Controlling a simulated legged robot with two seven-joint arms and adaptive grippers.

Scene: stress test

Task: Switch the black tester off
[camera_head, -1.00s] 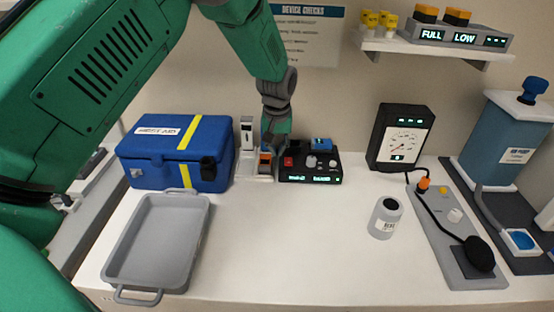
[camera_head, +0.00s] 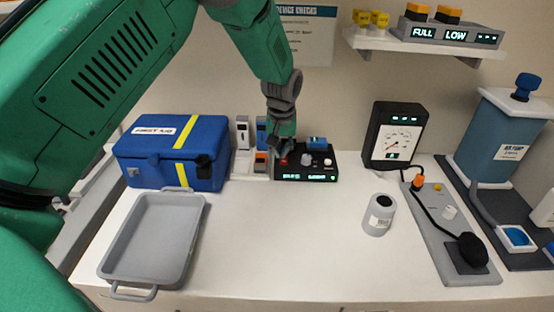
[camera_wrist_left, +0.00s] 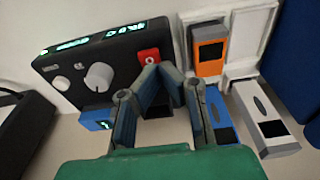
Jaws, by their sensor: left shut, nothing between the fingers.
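The black tester (camera_head: 322,163) stands on the table against the back, its green displays lit. It also shows in the left wrist view (camera_wrist_left: 120,72), with a grey knob, a white button and a blue block at one edge. Its red switch (camera_wrist_left: 149,56) bears a white mark; in the head view the switch is largely hidden. My left gripper (camera_head: 282,150) is shut and empty at the tester's left end. In the left wrist view its fingertips (camera_wrist_left: 160,72) are right beside the red switch; I cannot tell whether they touch it. My right gripper is not in view.
An orange device (camera_wrist_left: 208,50) in a white holder, a blue one and a white one (camera_wrist_left: 263,118) stand close beside the tester. A blue first-aid box (camera_head: 150,172) and grey tray (camera_head: 190,243) are left. A gauge (camera_head: 393,136) and jar (camera_head: 379,215) are right. The table's middle is clear.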

